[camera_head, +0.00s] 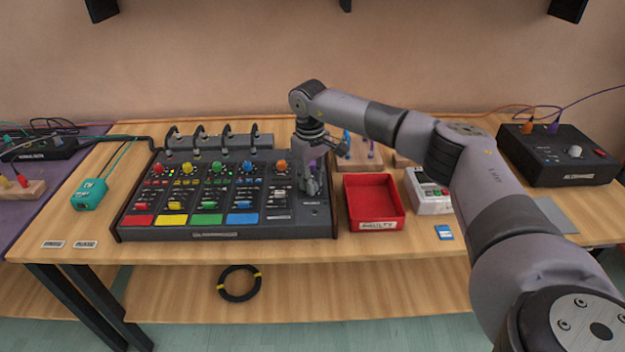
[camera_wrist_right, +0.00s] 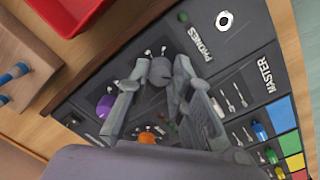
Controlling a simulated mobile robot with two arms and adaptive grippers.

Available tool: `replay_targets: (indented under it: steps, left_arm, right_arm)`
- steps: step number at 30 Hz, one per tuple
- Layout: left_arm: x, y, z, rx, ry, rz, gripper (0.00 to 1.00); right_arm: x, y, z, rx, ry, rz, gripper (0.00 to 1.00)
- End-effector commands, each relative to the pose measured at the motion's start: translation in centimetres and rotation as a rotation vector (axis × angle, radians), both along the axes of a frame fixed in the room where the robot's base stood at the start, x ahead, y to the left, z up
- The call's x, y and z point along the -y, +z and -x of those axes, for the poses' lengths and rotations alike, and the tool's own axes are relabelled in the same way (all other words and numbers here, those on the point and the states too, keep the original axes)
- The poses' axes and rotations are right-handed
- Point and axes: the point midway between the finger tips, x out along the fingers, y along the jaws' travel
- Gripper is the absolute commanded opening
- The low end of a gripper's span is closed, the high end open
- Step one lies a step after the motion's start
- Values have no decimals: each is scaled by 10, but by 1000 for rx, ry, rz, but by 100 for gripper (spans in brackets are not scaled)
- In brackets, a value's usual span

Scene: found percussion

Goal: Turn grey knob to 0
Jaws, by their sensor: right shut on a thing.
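The mixer (camera_head: 325,226) lies on the wooden table, with coloured knobs and faders in columns. My right gripper (camera_head: 312,188) reaches down onto its right end and hides part of that end in the head view. In the right wrist view, the grey knob (camera_wrist_right: 160,74) sits between the two fingertips of my right gripper (camera_wrist_right: 162,82), near the PHONES label. The fingers are shut on it. White marks stand around the knob; its pointer is too small to read. A purple knob (camera_wrist_right: 105,106) and an orange knob (camera_wrist_right: 147,138) are close to the fingers. My left gripper is out of view.
A red tray (camera_head: 376,225) stands just right of the mixer, with a white device (camera_head: 428,205) beyond it. A wooden block with plugs (camera_head: 357,160) is behind the tray. A black box (camera_head: 560,165) stands at the far right. The front table edge is mostly clear.

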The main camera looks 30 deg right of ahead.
Motion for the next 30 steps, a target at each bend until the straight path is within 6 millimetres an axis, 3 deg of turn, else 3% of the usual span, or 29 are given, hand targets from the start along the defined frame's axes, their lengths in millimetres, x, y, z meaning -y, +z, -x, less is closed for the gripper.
replay_targets:
  steps: [13, 14, 15, 23, 30]
  left_arm:
    - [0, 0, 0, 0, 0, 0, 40]
    - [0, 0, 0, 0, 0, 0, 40]
    - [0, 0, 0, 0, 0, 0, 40]
    - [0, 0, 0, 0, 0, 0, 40]
    - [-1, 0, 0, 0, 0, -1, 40]
  right_arm:
    - [0, 3, -2, 8, 11, -1, 0]
    - [0, 3, -2, 8, 10, -1, 21]
    - [0, 3, -2, 8, 10, -1, 23]
    - [0, 1, -1, 4, 10, 0, 41]
    - [0, 0, 0, 2, 10, 0, 41]
